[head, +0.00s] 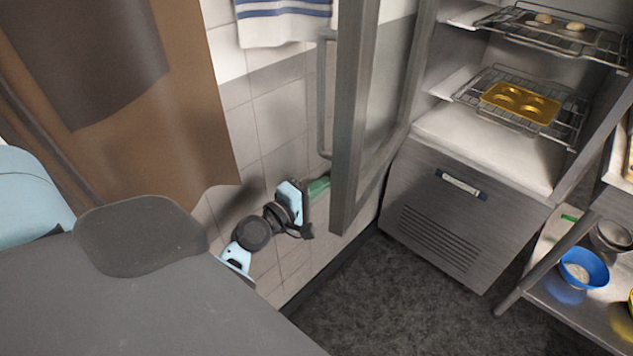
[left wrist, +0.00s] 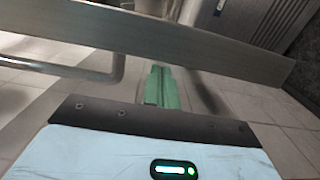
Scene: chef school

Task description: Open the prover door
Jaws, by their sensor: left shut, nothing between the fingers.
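The prover (head: 465,200) is a steel cabinet at the right of the head view, with its inside exposed. Its door (head: 352,120) stands swung wide open towards the left wall. The door has a bar handle (head: 323,95) on its outer face; the handle also shows in the left wrist view (left wrist: 75,70). My left gripper (head: 319,187), with green fingers, is shut and empty beside the door's lower part, below the handle. In the left wrist view the fingers (left wrist: 161,88) point at the door's edge (left wrist: 150,50); I cannot tell whether they touch. My right gripper is out of view.
Wire racks inside the prover hold a gold tin (head: 520,102) and a tray of buns (head: 556,24). A shelf at the right holds a blue bowl (head: 583,268). A tiled wall (head: 275,120) is close behind my left gripper. The dark floor (head: 400,300) is clear.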

